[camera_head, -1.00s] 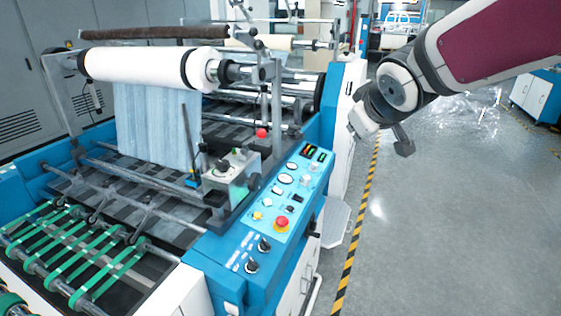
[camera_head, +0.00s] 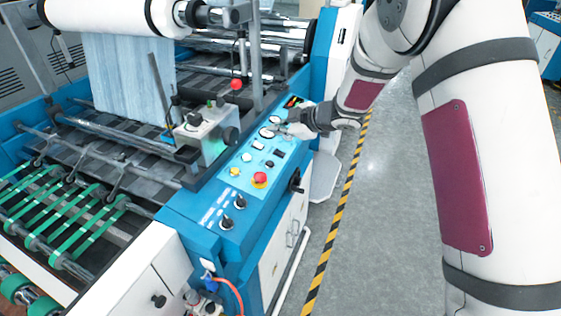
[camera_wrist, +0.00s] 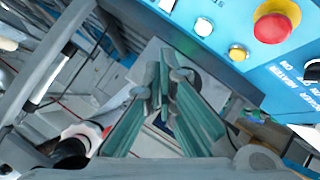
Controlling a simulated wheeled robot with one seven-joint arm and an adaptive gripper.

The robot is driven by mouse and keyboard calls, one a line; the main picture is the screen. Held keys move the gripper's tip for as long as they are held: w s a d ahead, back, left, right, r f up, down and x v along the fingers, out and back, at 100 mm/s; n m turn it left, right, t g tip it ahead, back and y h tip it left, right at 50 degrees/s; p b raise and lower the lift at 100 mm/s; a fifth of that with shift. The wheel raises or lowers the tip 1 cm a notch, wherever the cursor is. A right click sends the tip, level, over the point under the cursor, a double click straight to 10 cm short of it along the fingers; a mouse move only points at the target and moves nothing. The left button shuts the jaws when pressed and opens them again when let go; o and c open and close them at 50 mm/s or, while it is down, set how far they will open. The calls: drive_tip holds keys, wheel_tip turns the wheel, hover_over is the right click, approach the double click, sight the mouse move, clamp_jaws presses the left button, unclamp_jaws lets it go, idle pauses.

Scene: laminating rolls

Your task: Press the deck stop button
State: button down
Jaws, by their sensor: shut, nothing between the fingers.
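The control panel (camera_head: 215,211) is a blue sloped deck on the near right side of the machine. A red mushroom button (camera_head: 260,179) on a yellow collar sits on it; it also shows at the upper right of the wrist view (camera_wrist: 273,25). No label reading deck stop can be made out. My gripper (camera_head: 279,126) is over the far part of the panel, beyond the red button and apart from it. In the wrist view its green-grey fingers (camera_wrist: 168,82) are shut and empty. Their height above the panel cannot be told.
A yellow button (camera_head: 235,171) and black knobs (camera_head: 240,202) sit near the red button. A grey control box (camera_head: 205,135) stands left of the panel, with a red ball-shaped knob (camera_head: 236,85) behind it. The floor right of the striped line (camera_head: 337,222) is clear.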

sight(271, 165)
drive_tip(key=shift+s+a+f+n+g, duration=0.1)
drive_tip(key=shift+f+n+g, duration=0.05)
drive_tip(key=shift+f, duration=0.2)
drive_tip(key=shift+s+a+f+n+g, duration=0.1)
drive_tip(key=shift+f+n+g, duration=0.05)
drive_tip(key=shift+f, duration=0.2)
drive_tip(key=shift+w+a+f+b, duration=0.1)
drive_tip(key=shift+a+f+b, duration=0.3)
drive_tip(key=shift+f, duration=1.05)
drive_tip(key=shift+w+a+f+b, duration=0.15)
drive_tip(key=shift+f+b, duration=0.5)
drive_tip(key=shift+f, duration=0.75)
drive_tip(key=shift+w+a+f+b, duration=0.1)
drive_tip(key=shift+a+f+b, duration=0.3)
drive_tip(key=shift+f, duration=1.05)
drive_tip(key=shift+d, duration=0.1)
drive_tip(key=shift+f+b, duration=0.3)
drive_tip(key=shift+f, duration=0.1)
drive_tip(key=shift+a+f, duration=0.2)
drive_tip(key=shift+f, duration=0.2)
drive_tip(key=shift+d+r, duration=0.2)
drive_tip(key=shift+r, duration=0.65)
